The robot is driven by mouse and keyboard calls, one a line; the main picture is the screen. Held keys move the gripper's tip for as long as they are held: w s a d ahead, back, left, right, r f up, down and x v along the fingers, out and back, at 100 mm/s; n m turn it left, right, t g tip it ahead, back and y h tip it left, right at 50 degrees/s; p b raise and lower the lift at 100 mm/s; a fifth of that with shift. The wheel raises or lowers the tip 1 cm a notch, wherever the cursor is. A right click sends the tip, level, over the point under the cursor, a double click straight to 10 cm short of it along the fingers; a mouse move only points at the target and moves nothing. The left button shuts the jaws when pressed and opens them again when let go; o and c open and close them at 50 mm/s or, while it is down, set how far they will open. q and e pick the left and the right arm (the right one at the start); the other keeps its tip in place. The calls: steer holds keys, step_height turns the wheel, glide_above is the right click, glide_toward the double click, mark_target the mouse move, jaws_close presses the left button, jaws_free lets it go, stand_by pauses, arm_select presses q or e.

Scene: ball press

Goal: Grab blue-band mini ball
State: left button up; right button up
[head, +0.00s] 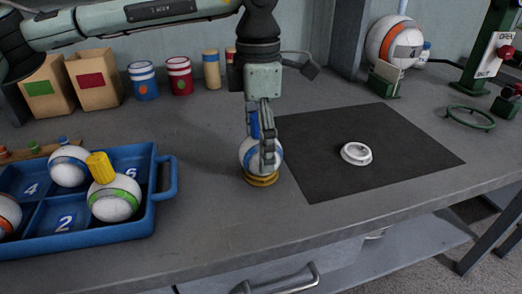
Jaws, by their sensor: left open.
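A white mini ball with a blue band (247,157) rests on a gold ring stand (262,181) on the grey workbench, left of the dark mat. My left gripper (262,151) points down over this ball, its open fingers overlapping the ball in the head view. Part of the ball is hidden behind the fingers; I cannot tell whether they touch it. Another white ball with a bluish band (66,168) sits in the blue tray (160,205) at the left. My right gripper is not in view.
A white disc (356,153) lies on the dark mat (400,170). Boxes, cans and a large orange-banded ball (385,45) stand behind.

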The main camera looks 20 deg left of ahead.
arm_select(q)
steer(key=shift+f, duration=0.55)
steer(key=c, duration=1.3)
steer(key=shift+o, duration=0.2)
